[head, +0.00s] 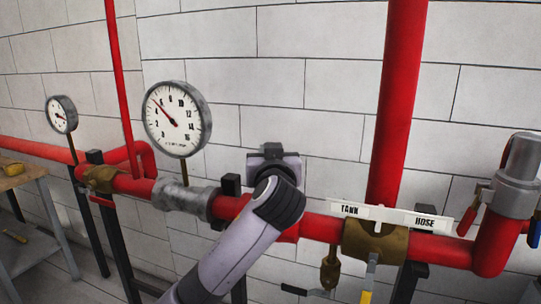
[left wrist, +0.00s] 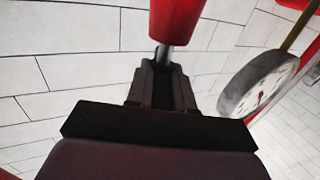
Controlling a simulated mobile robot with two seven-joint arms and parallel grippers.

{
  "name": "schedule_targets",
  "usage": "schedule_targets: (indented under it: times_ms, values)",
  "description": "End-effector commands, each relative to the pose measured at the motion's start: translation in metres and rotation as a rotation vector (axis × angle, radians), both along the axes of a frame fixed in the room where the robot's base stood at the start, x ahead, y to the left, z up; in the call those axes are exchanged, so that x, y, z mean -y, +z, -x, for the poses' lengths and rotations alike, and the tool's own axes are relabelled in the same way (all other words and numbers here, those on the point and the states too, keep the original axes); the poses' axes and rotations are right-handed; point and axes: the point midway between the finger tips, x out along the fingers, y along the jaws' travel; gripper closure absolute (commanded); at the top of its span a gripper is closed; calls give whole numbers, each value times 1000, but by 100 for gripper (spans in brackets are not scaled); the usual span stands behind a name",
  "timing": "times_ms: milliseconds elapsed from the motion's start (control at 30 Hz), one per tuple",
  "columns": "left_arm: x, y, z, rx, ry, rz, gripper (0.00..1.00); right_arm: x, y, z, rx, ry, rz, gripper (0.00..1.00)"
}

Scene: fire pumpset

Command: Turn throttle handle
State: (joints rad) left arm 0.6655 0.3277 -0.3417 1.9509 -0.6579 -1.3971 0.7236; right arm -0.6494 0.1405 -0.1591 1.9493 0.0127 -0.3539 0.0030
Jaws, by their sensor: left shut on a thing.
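My left gripper (head: 273,158) is in front of the red horizontal pipe (head: 320,227), left of the brass valve (head: 375,243). In the left wrist view its fingers (left wrist: 162,80) are closed around a grey metal shaft (left wrist: 164,54). A red handle grip (left wrist: 178,20) extends from that shaft toward the top of the picture. I take this to be the throttle handle. In the head view my arm and gripper hide the handle. My right gripper is in neither view.
A large round gauge (head: 176,118) stands left of my gripper and also shows in the left wrist view (left wrist: 258,84). A thick vertical red pipe (head: 400,100) and a TANK/HOSE plate (head: 390,217) are at right. A workbench (head: 25,178) stands far left.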

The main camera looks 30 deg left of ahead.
Motion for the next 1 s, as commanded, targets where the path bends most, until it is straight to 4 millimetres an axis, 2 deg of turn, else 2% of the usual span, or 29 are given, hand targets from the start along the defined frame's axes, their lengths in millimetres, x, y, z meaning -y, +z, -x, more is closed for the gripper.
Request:
schedule_targets:
  times_ms: [133,167,200,233,567,1000]
  values:
    - [0,0,0,-1,0,1,100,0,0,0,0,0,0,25]
    - [0,0,0,-1,0,1,75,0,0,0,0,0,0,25]
    - [0,0,0,0,0,1,62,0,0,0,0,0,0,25]
    - [0,0,0,0,0,1,57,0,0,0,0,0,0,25]
    - [2,-1,2,0,-3,1,57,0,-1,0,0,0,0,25]
    - [38,-1,49,0,-4,4,57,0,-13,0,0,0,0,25]
